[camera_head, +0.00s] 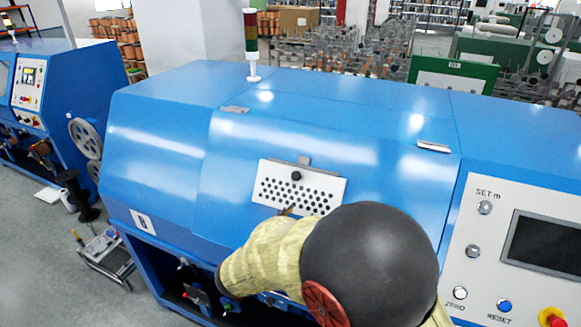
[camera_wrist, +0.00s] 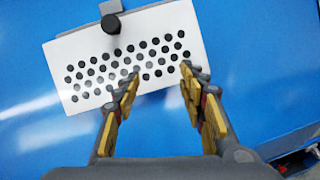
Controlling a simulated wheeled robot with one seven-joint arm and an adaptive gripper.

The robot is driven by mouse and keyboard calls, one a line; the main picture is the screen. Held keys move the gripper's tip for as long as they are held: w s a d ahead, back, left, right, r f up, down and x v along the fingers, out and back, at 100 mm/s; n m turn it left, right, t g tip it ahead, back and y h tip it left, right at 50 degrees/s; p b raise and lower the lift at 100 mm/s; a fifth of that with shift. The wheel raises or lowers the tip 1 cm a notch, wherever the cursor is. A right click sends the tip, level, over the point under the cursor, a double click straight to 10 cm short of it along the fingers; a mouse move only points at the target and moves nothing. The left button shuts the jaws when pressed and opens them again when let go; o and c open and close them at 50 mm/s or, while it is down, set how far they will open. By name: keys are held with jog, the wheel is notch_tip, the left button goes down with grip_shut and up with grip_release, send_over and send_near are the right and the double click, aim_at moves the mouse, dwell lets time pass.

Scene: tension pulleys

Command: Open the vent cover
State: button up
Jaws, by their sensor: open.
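The vent cover (camera_head: 272,188) is a white plate with rows of round black holes on the front of the blue machine. It lies flat against the sloped blue panel, with a grey tab at its top edge. A black knob (camera_head: 296,175) sits near the top middle of the plate; it also shows in the wrist view (camera_wrist: 111,24). In the wrist view the vent cover (camera_wrist: 70,50) fills the upper left. My gripper (camera_wrist: 158,78) is open, its two fingers apart over the plate's lower part, below the knob. Nothing is between the fingers. Contact with the plate cannot be told.
The blue machine (camera_head: 330,112) has a control panel with a dark screen (camera_head: 543,240) and several buttons at right. A signal light (camera_head: 251,40) stands on its top. A small cart (camera_head: 105,252) is on the floor at left. My arm hides part of the machine's lower front.

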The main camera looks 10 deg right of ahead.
aim_at(295, 177)
jog(key=w+a+r+n+t, duration=0.3)
jog(key=w+r+n, duration=0.1)
jog(key=r, duration=0.2)
jog(key=x, duration=0.8)
jog(key=shift+p, duration=0.35)
jog(key=shift+c, duration=1.4)
jog(key=c, duration=0.7)
grip_shut()
